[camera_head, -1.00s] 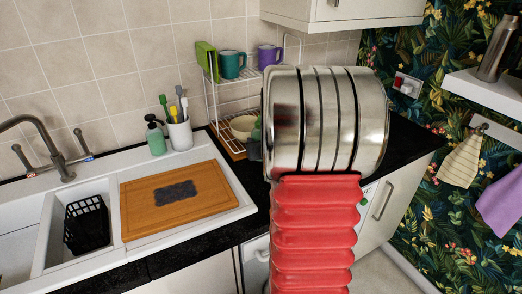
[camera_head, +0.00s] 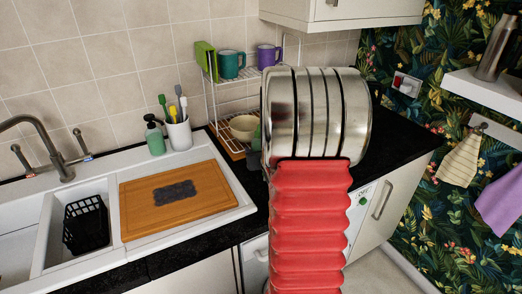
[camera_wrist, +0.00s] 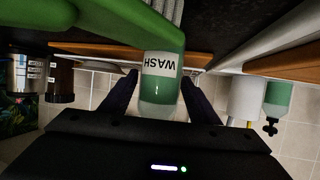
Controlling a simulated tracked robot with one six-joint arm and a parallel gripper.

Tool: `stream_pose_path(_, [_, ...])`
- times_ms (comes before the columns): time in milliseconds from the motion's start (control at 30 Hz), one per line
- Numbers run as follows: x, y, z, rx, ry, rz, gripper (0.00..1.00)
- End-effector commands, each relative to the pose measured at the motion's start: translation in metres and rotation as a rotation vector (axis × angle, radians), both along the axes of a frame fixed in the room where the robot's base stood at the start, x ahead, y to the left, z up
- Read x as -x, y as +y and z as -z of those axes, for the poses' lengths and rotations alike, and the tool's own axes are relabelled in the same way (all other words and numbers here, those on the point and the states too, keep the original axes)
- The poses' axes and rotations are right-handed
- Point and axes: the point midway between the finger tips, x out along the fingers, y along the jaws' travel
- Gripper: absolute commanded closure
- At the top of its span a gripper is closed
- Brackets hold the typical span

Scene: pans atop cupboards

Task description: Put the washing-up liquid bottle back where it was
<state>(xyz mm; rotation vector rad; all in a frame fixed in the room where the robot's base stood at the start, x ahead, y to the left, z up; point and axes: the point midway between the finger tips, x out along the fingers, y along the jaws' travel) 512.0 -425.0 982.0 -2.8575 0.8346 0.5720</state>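The washing-up liquid bottle (camera_wrist: 161,88) is green with a white label reading "WASH", which shows upside down in the wrist view. It sits between the two dark fingers of my gripper (camera_wrist: 161,76), whose tips lie close against its sides. My gripper appears shut on it. The bottle's far end lies near a wooden edge and a dark surface; whether it touches them I cannot tell. In the head view my arm hides most of the gripper and bottle; only a small green patch shows beside the rack.
A white wire rack (camera_head: 211,101) holds teal (camera_head: 231,64) and purple mugs, with a bowl (camera_head: 242,127) below. To its left stand a utensil cup (camera_head: 180,134) and a soap dispenser (camera_head: 155,138). A dark jar (camera_wrist: 60,80) stands left in the wrist view.

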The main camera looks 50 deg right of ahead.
Motion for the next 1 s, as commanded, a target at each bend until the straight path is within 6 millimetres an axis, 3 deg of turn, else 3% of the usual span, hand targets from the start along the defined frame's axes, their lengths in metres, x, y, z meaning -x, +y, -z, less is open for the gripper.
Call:
stream_pose_path(100, [0.000, 0.000, 0.000, 0.000, 0.000, 0.000, 0.37])
stream_pose_path(467, [0.001, 0.001, -0.003, 0.001, 0.000, 0.000, 0.37])
stream_pose_path(1000, [0.044, 0.028, -0.025, 0.002, -0.001, 0.001, 0.37])
